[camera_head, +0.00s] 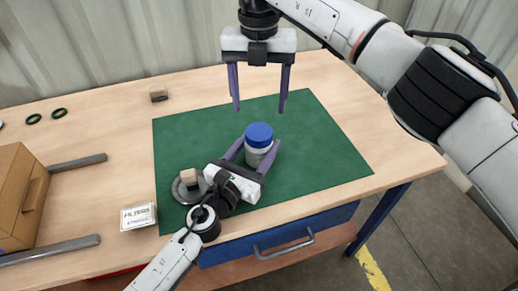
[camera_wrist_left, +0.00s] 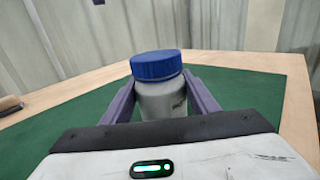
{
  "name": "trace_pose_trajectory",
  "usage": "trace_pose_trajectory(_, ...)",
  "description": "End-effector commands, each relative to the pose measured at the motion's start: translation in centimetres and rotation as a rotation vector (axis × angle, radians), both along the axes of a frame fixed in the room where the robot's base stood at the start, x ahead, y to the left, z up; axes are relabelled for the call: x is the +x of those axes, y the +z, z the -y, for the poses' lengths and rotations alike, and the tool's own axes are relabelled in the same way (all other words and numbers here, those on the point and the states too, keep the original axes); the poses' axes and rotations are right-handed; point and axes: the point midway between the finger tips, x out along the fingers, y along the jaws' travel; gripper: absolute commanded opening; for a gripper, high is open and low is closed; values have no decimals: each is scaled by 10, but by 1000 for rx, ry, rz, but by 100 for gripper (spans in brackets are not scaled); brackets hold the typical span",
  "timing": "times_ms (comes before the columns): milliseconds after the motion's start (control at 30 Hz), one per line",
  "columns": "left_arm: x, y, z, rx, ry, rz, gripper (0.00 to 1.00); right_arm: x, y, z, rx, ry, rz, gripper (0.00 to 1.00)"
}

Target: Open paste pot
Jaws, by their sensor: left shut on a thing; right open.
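The paste pot (camera_head: 261,156) is a grey-white jar with a blue lid (camera_head: 258,134). It stands upright on the green mat (camera_head: 325,165), and the lid sits on it. My left gripper (camera_head: 253,151) is shut on the pot's body, one purple finger on each side below the lid. The left wrist view shows the same grip on the pot (camera_wrist_left: 162,103), with the blue lid (camera_wrist_left: 156,66) above the fingers. My right gripper (camera_head: 259,106) is open and empty, pointing down above the mat behind the pot, clear of the lid.
A grey ring (camera_head: 178,192) with a small tan block (camera_head: 189,178) lies left of my left gripper. A label card (camera_head: 138,216), a cardboard box (camera_head: 22,200), grey bars (camera_head: 78,163) and green rings (camera_head: 59,113) lie on the left. The mat's right side is free.

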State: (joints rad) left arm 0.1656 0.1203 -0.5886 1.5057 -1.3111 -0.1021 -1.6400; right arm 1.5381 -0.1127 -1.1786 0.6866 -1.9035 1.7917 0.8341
Motion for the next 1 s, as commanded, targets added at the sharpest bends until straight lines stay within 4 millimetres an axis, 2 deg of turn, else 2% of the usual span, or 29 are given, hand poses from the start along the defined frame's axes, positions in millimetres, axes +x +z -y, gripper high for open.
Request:
trace_pose_trajectory(33,0,0,0,0,0,-1,7,0,0,0,0,-1,0,66)
trace_pose_trajectory(100,0,0,0,0,0,-1,0,0,0,0,0,-13,0,66)
trace_pose_trajectory(233,0,-1,0,0,1,-1,0,0,0,0,-1,-116,2,66)
trace_pose_trajectory(700,0,-1,-1,0,1,-1,0,0,0,0,0,-973,2,66)
trace_pose_trajectory(833,0,-1,-1,1,1,-2,0,0,0,0,0,-1110,1,66)
trace_pose_trajectory(1000,0,-1,-1,1,1,-2,0,0,-6,0,-2,-1179,-1,66)
